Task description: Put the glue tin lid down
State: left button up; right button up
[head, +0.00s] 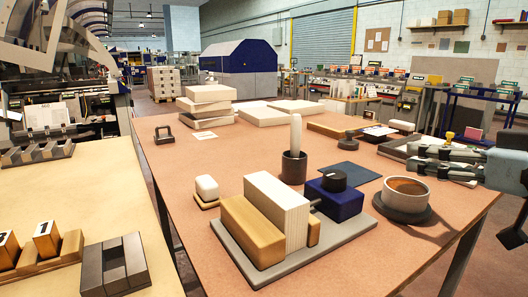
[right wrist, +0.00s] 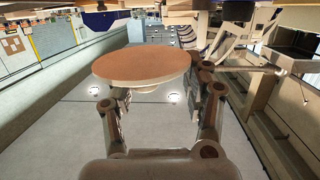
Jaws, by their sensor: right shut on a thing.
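The glue tin (head: 404,191) stands open on a dark round base at the right of the table, with brown glue showing inside. My right gripper (head: 418,158) reaches in from the right, behind and above the tin. In the right wrist view, a flat tan disc, the glue tin lid (right wrist: 142,66), sits at the fingers of my right gripper (right wrist: 160,98). A small pale part below the disc shows between the fingers. The gripper is shut on the lid. I cannot make out the lid clearly in the head view. My left gripper is not in view.
A blue block with a black knob (head: 336,196) and white and wooden blocks on a grey board (head: 345,230) stand left of the tin. A dark blue sheet (head: 347,172) lies behind. The table (head: 160,185) is bare at the left and front right.

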jog(key=s+a, duration=0.6)
jog(key=s, duration=0.1)
jog(key=shift+s+a+f+n+y, duration=0.15)
jog(key=shift+a+f+n+y, duration=0.15)
jog(key=shift+a+f+y, duration=0.1)
jog(key=shift+w+d+f, duration=1)
jog(key=shift+d+f, duration=0.1)
jog(key=shift+f, duration=0.15)
jog(key=shift+h, duration=0.5)
jog(key=w+d, duration=0.4)
jog(key=d, duration=0.1)
jog(key=shift+w+d, duration=0.1)
jog(key=shift+w, duration=0.25)
jog(key=w+d+r+m+t+h, duration=0.1)
jog(key=w+d+r+m, duration=0.1)
jog(key=w+d+r, duration=0.5)
jog(key=d+r, duration=0.2)
jog(key=d, duration=0.1)
jog(key=shift+w+h, duration=0.25)
jog(key=shift+h, duration=0.05)
